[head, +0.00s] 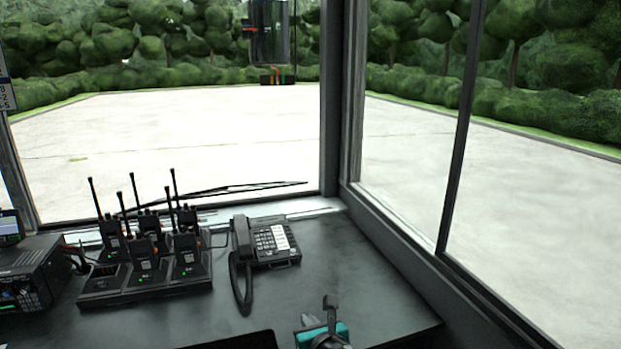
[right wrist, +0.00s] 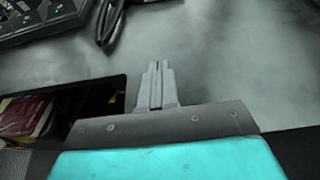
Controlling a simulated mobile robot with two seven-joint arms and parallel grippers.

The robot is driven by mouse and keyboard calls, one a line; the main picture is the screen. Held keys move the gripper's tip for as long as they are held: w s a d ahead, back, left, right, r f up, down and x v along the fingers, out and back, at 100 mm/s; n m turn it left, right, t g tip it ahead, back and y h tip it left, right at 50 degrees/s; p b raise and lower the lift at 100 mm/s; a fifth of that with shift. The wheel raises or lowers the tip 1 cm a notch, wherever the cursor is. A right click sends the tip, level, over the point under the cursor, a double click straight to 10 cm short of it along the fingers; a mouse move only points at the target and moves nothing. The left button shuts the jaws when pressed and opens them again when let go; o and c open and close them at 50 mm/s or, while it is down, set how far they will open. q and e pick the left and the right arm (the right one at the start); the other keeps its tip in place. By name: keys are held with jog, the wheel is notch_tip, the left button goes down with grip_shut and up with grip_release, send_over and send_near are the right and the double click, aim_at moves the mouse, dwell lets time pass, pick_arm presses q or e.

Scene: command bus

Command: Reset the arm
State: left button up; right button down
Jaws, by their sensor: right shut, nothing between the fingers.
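My right gripper (head: 330,308) shows at the bottom of the head view, low at the front edge of the dark desk (head: 375,285). It has a teal body and grey fingers. In the right wrist view the fingers (right wrist: 157,75) are together with nothing between them, pointing over the desk surface. My left gripper is in neither view.
A black desk phone (head: 268,245) with a corded handset sits beyond my right gripper. A charger dock (head: 150,287) with several radios stands left of it, and a black radio unit (head: 25,280) is farther left. An open compartment with books (right wrist: 28,115) lies left of the fingers. Windows enclose the desk.

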jog(key=s+d+f+m+g+h, duration=0.2)
jog(key=s+d+m+g, duration=0.1)
jog(key=s+m, duration=1.3)
jog(key=s+d+r+m+g+h, duration=0.2)
jog(key=s+d+m+g, duration=0.4)
jog(key=s+d+m, duration=1.4)
jog(key=w+a+f+t, duration=0.2)
jog(key=w+f+t, duration=0.1)
jog(key=f, duration=0.1)
jog(key=w+a+f+m+t+y, duration=0.1)
jog(key=w+a+f+t, duration=0.2)
jog(key=f+t, duration=0.1)
jog(key=shift+f+y, duration=0.3)
jog(key=shift+f, duration=0.15)
